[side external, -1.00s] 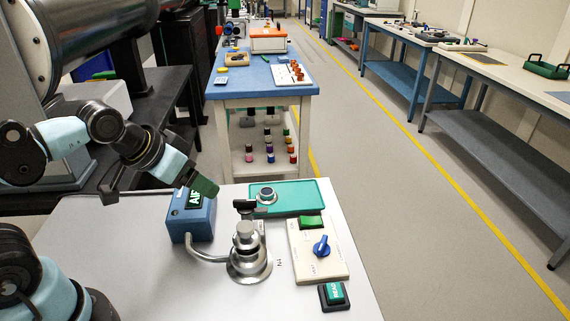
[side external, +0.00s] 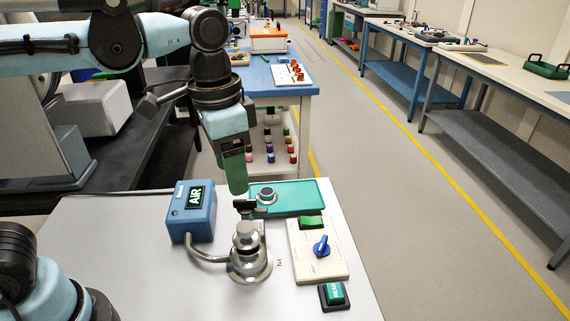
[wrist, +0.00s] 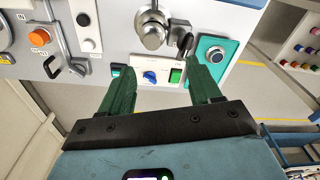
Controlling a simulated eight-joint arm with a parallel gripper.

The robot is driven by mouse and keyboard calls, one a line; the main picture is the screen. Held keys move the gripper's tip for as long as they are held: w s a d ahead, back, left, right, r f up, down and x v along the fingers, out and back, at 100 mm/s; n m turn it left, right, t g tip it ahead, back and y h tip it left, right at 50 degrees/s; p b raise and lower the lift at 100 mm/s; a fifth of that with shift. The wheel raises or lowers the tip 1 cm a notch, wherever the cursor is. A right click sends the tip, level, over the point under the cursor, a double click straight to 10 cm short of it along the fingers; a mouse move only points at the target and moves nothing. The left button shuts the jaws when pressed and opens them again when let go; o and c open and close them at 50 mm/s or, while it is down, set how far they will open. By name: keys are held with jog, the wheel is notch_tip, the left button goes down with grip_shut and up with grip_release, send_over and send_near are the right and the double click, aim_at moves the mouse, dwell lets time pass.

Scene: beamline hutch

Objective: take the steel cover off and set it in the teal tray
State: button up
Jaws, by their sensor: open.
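The steel cover (side external: 246,238), a rounded steel piece with a knob on top, sits on a round steel base (side external: 250,270) on the grey-white table. It also shows at the top of the wrist view (wrist: 152,30). The teal tray (side external: 308,197) lies flat behind it with a dark-rimmed round piece in its left end; it also shows in the wrist view (wrist: 232,45). My gripper (side external: 237,190) points down, above and behind the cover, close to the tray's left end. Its green fingers (wrist: 162,82) are apart with nothing between them in the wrist view.
A black lever or clamp (side external: 246,206) stands just behind the cover. A blue AIR box (side external: 194,213) with a hose is to the left. A cream panel (side external: 318,262) with a blue knob and green switch is to the right, a RESET-like button box (side external: 334,295) in front.

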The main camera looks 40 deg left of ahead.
aim_at(243, 226)
jog(key=shift+m+g, duration=0.3)
jog(key=shift+g, duration=0.1)
jog(key=shift+d+f, duration=0.25)
jog(key=shift+f, duration=1.65)
jog(key=shift+d+f, duration=0.2)
jog(key=shift+f, duration=1.7)
jog(key=shift+d+f, duration=0.25)
jog(key=shift+f, duration=1.65)
jog(key=c, duration=1.2)
jog(key=shift+o, duration=0.2)
jog(key=shift+r, duration=0.15)
